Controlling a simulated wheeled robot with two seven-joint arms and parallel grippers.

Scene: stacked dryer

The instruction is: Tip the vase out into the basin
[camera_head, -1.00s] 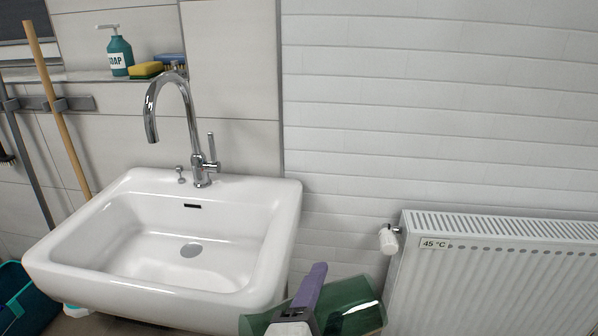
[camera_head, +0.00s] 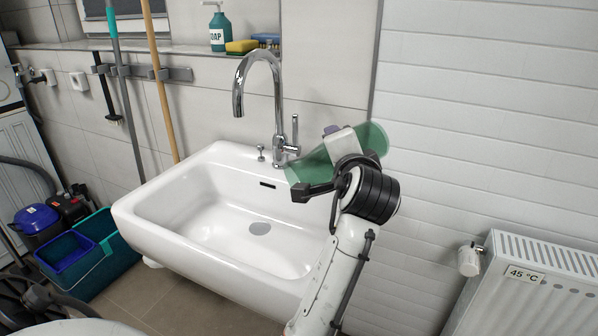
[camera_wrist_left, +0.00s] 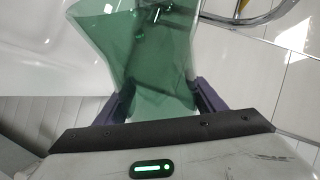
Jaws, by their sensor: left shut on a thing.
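The vase (camera_head: 313,166) is green, see-through glass with a flared end. In the head view it lies tilted, close to horizontal, over the basin's back right rim, its left end lower and toward the bowl. My left gripper (camera_wrist_left: 163,98) is shut on the vase (camera_wrist_left: 150,60), with a purple finger on either side in the left wrist view. The white basin (camera_head: 150,212) is empty where I see into it; its drain is visible. I cannot tell whether anything is inside the vase. My right gripper is not in view.
A chrome tap (camera_head: 278,100) arches over the basin's back, close left of the vase. A soap bottle (camera_head: 220,30) and sponges stand on the ledge. A radiator (camera_head: 535,285) is at the right. A teal bucket (camera_head: 105,255) and broom handles are at the left.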

